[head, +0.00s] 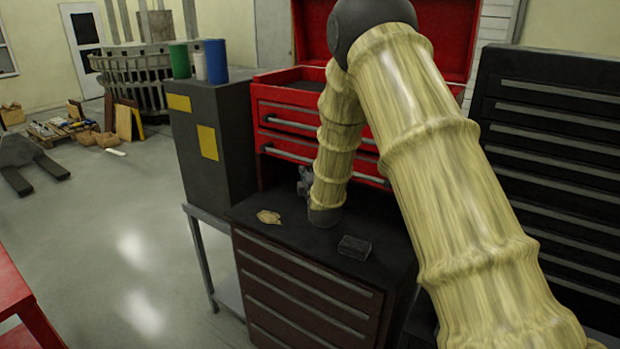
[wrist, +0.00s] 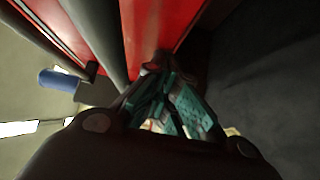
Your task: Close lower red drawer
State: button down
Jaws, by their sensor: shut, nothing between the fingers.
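The red tool chest (head: 275,172) stands at the back of a dark cabinet top. Its lower red drawer (head: 282,143) has a long grey handle, and my arm covers part of its front. How far it stands out is hard to tell. My gripper (head: 305,183) is low in front of the chest, just below the lower drawer's handle, partly hidden by my arm. In the wrist view, my gripper (wrist: 168,98) shows teal finger pads close together, shut and empty. A red surface and a grey bar lie just beyond the fingertips; contact cannot be told.
The dark cabinet (head: 300,290) carries a tan crumpled item (head: 269,217) and a small black block (head: 354,247). A grey box (head: 212,140) with cans on top stands left of the chest. A black drawer cabinet (head: 550,150) stands at right. Open floor lies at left.

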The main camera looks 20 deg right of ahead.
jog(key=shift+w+d+r+b, duration=0.1)
jog(key=shift+w+d+b, duration=0.1)
jog(key=shift+w+d, duration=0.3)
jog(key=shift+w+d+r+b, duration=0.1)
jog(key=shift+w+d+b, duration=0.1)
jog(key=shift+d, duration=0.45)
jog(key=shift+a, duration=0.1)
jog(key=a+b+v, duration=0.2)
jog(key=b+v, duration=0.2)
jog(key=v, duration=0.9)
jog(key=shift+w+a+f, duration=0.3)
jog(key=shift+a, duration=0.05)
